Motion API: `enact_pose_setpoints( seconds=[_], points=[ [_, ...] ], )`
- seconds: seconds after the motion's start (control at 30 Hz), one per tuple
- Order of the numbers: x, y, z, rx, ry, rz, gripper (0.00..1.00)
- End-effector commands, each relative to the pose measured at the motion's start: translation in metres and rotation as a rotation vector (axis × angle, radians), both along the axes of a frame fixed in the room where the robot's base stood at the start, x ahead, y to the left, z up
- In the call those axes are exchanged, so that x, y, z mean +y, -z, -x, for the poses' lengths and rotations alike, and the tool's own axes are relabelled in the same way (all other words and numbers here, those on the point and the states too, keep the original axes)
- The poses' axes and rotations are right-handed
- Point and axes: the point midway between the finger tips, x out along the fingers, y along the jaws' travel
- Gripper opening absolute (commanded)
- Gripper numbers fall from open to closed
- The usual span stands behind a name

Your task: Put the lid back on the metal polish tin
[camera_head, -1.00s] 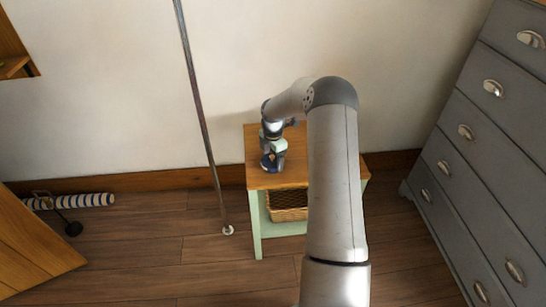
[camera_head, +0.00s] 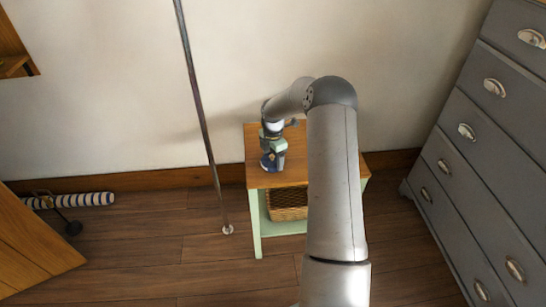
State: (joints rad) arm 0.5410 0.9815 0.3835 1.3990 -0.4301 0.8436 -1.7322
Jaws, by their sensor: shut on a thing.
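A small round blue thing, apparently the metal polish tin (camera_head: 267,161), is on the wooden top of a small side table (camera_head: 296,178), near its left side. My gripper (camera_head: 272,155) points down right at the tin, and its fingers cover part of it. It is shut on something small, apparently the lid. The lid cannot be made out apart from the fingers and tin, so I cannot tell whether it touches the rim or sits level.
A small dark object (camera_head: 294,122) lies near the table's back edge. A wicker basket (camera_head: 288,205) sits on the shelf below. A thin pole (camera_head: 205,130) stands left of the table, a grey chest of drawers (camera_head: 480,150) to the right. The wall is close behind.

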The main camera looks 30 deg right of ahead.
Motion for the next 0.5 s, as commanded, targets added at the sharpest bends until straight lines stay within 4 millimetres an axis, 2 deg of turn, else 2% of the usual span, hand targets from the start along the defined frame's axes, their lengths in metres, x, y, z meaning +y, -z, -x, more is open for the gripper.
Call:
enact_pose_setpoints(
  seconds=[0.03, 0.1, 0.37, 0.5],
  points=[
    [0.000, 0.000, 0.000, 0.000, 0.000, 0.000, 0.83],
    [0.000, 0.000, 0.000, 0.000, 0.000, 0.000, 1.00],
    [0.000, -0.001, 0.000, 0.000, 0.000, 0.000, 1.00],
    [0.000, -0.012, 0.000, -0.001, 0.000, 0.001, 1.00]
  ],
)
